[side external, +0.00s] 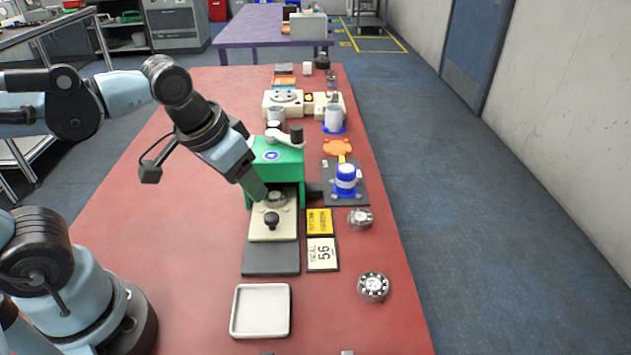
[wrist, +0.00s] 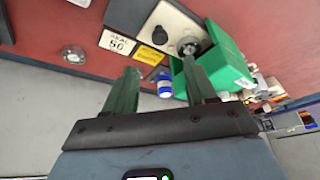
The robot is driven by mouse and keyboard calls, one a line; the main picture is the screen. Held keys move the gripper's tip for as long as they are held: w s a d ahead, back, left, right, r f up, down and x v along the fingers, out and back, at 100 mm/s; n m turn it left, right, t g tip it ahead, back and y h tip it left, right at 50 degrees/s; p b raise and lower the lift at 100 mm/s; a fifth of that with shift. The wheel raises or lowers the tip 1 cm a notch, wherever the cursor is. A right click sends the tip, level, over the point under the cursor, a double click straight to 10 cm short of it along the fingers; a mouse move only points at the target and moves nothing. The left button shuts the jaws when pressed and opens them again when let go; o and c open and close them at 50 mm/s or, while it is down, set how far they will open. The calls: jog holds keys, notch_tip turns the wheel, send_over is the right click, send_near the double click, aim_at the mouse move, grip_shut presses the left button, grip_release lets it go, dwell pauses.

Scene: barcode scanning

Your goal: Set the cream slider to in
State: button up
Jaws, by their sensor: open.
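The cream slider (side external: 285,230) is a flat plate with a black knob (side external: 271,221) near its front end. It sits on a dark grey base (side external: 270,260) and sticks out from the front of the green machine (side external: 270,153). A round metallic part rests on its rear portion. In the wrist view the slider (wrist: 186,22) shows at the top, beside the green housing (wrist: 225,60). My gripper (side external: 258,190) is at the front left of the green machine, above the slider's rear. Its two fingers (wrist: 160,66) are apart, with nothing held between them.
A white tray (side external: 236,311) lies in front of the base. Yellow and white label plates (side external: 321,254) and round metal pieces (side external: 373,288) are to the right. A blue-and-white cylinder (side external: 346,180) stands on a grey plate behind. The red table is clear at front left.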

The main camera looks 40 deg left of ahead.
aim_at(271, 215)
jog(key=shift+x, duration=5.45)
jog(key=shift+c, duration=0.2)
grip_shut()
jog(key=shift+a, duration=0.1)
